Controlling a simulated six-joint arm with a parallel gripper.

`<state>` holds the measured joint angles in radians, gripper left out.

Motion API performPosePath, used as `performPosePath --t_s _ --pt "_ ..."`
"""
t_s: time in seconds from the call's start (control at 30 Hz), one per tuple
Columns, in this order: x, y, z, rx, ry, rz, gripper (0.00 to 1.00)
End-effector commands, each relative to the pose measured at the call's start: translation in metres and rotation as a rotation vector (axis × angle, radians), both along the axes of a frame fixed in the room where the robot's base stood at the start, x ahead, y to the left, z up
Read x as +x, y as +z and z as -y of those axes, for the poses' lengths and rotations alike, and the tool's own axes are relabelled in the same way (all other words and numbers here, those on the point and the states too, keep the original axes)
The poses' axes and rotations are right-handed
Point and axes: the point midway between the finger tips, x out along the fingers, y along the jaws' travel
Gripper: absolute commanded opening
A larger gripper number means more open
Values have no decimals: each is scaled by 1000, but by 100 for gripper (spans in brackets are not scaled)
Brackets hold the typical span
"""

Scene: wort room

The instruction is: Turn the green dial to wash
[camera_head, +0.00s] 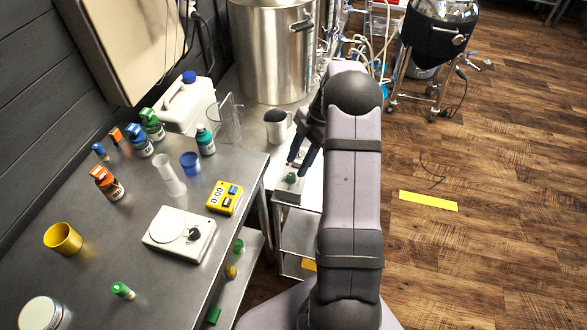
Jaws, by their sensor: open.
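A small pale box (288,194) with a dark green dial (290,178) on top stands on the low steel surface, right of the main table. The dial's markings are too small to read, so I cannot tell its setting. My gripper (299,163) is open, its two dark fingers pointing down just behind and above the dial. The fingers look apart from the dial, though the gap is hard to judge. My arm hides what lies to the right of the box. Part of another pale box (300,155) shows behind the fingers.
A metal jug (277,127) and a large steel pot (272,55) stand behind my gripper. The steel table (120,255) at left holds bottles, a yellow timer (224,198) and a white scale-like device (180,233). Open wooden floor (480,230) lies to the right.

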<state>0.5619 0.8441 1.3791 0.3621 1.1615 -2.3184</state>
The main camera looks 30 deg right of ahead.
Motion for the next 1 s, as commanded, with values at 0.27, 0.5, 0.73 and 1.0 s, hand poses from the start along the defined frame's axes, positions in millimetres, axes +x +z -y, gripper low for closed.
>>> performPosePath --t_s 0.27,0.5,0.73,1.0 --pt "0 -29 -13 0 1 -2 40" --pt "0 -39 -17 -1 0 0 40" --pt "0 -40 -17 -1 0 0 36" --pt "0 -39 -16 -1 0 0 0"
